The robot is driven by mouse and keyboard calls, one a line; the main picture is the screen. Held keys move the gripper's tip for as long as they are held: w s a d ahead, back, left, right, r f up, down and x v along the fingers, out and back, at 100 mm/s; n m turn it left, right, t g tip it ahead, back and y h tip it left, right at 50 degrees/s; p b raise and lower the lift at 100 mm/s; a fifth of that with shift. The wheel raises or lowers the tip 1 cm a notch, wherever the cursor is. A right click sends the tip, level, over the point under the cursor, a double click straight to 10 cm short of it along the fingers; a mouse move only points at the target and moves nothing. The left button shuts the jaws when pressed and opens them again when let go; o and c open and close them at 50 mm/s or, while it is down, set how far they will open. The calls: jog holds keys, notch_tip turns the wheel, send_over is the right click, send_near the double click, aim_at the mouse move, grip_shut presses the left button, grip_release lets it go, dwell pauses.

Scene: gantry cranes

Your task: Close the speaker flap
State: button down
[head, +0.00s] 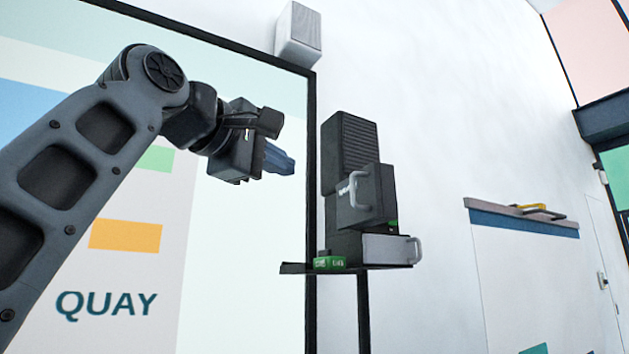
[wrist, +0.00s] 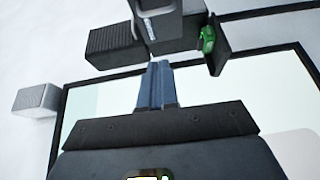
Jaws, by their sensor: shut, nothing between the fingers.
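A dark stacked unit with a ribbed, speaker-like top (head: 347,142) stands on a small black shelf (head: 295,268). A dark front piece with a light handle (head: 366,205) juts out in its middle, apparently the flap. Below it, a grey-fronted part (head: 385,248) has its own handle. In the wrist view, the ribbed part (wrist: 113,47) and the handled piece (wrist: 172,27) lie beyond my fingertips. My gripper (head: 286,160) is shut and empty, left of the unit in the head view. Its blue fingers also show in the wrist view (wrist: 157,72). No contact is clear.
A green item (head: 330,263) lies on the shelf's left part; it also shows in the wrist view (wrist: 208,40). A light wall speaker (head: 298,38) hangs above. A black-framed QUAY board (head: 240,270) stands behind my arm. A ledge with a yellow-handled item (head: 532,207) is at right.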

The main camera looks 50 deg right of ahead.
jog(key=p, duration=0.2)
send_near(355, 199)
jog(key=w+d+r, duration=0.2)
jog(key=w, duration=0.3)
jog(key=shift+s+d, duration=0.35)
jog(key=shift+d, duration=0.35)
jog(key=shift+s+d, duration=0.3)
jog(key=shift+d, duration=0.4)
jog(key=shift+s+d, duration=0.35)
jog(key=shift+d, duration=0.35)
jog(key=shift+b, duration=0.35)
